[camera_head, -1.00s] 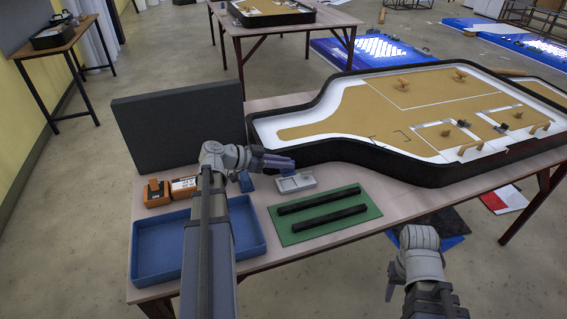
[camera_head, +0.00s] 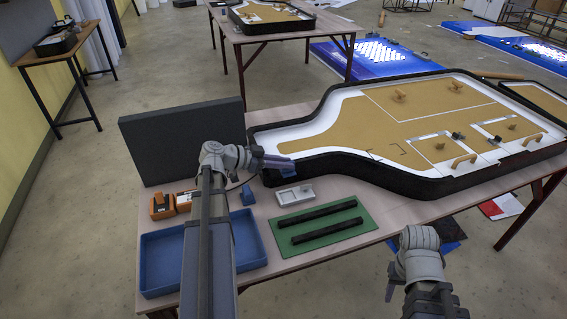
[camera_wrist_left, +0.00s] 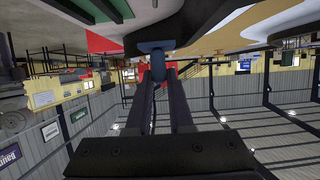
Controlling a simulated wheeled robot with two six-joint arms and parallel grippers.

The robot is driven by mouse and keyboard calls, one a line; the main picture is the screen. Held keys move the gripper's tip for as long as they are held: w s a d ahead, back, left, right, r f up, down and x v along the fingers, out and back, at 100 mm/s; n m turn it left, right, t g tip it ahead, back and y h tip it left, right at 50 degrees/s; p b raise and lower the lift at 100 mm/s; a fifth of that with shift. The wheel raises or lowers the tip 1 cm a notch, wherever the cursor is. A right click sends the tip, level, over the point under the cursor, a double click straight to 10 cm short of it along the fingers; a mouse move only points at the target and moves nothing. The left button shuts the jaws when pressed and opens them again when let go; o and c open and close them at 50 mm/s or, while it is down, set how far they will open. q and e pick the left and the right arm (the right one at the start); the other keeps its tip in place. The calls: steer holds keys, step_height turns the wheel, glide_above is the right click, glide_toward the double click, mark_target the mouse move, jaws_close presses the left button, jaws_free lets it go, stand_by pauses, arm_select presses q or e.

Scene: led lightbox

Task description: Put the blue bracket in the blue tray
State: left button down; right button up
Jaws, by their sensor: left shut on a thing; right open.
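My left gripper (camera_head: 275,163) is shut on a blue bracket (camera_head: 288,172) in the head view, held above the table near the black board wall. In the left wrist view the two dark fingers close on the stem of the blue bracket (camera_wrist_left: 158,65), with a flat blue plate beyond the tips. The blue tray (camera_head: 158,262) lies at the table's front left and looks empty; my left arm hides part of it. A second small blue piece (camera_head: 248,195) stands on the table beside the grey holder. My right gripper (camera_head: 390,288) is open and empty, off the table's front edge.
A green mat (camera_head: 325,232) with two black bars and a grey holder (camera_head: 294,194) lie right of the tray. Orange tools (camera_head: 162,205) lie behind it. A dark upright panel (camera_head: 185,140) and the large black-rimmed board (camera_head: 345,165) stand at the back.

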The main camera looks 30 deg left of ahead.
arm_select(q)
steer(key=shift+r+p, duration=1.55)
steer(key=shift+r, duration=0.4)
steer(key=shift+f, duration=0.1)
